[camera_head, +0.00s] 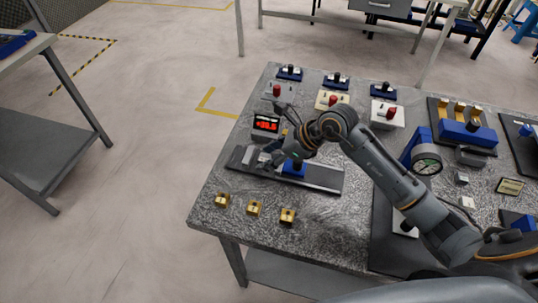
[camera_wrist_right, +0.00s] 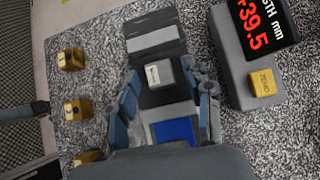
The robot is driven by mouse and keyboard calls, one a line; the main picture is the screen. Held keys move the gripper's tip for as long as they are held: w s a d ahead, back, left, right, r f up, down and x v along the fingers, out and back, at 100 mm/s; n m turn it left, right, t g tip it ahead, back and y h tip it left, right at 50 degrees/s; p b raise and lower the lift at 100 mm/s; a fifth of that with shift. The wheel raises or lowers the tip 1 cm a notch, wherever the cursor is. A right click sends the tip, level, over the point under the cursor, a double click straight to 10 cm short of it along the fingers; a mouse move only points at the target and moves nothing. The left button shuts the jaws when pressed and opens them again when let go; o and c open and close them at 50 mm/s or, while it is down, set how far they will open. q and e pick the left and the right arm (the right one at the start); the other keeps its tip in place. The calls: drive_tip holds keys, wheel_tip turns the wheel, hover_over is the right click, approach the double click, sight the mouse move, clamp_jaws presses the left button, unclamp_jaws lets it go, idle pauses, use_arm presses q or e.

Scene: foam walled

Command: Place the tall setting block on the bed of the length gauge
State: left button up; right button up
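The length gauge's bed (camera_head: 325,178) is a long dark and grey strip on the speckled table; it also shows in the wrist view (camera_wrist_right: 155,40). A blue part (camera_head: 295,168) sits on it. A small light-grey block (camera_wrist_right: 160,74) with a dark mark, apparently the setting block, stands on the dark part of the bed in the wrist view. My right gripper (camera_head: 271,152) is low over the bed's left half. Its fingers (camera_wrist_right: 162,80) are either side of the block, with visible gaps, so it looks open. Its fingertips are hard to make out in the head view. My left gripper is out of view.
The gauge's red display (camera_head: 267,123) stands just behind the bed and reads +39.5 in the wrist view. Three brass blocks (camera_head: 254,208) lie along the table's front edge. Several fixtures with red and black knobs (camera_head: 333,99) stand behind; a blue dial gauge (camera_head: 426,158) stands right.

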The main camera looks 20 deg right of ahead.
drive_tip(key=shift+d+r, duration=0.1)
drive_tip(key=shift+r, duration=0.15)
drive_tip(key=b+v, duration=0.1)
drive_tip(key=v, duration=1)
drive_tip(key=shift+s+d+r+b, duration=0.2)
drive_tip(key=shift+s+r+b, duration=0.05)
drive_tip(key=shift+b, duration=0.15)
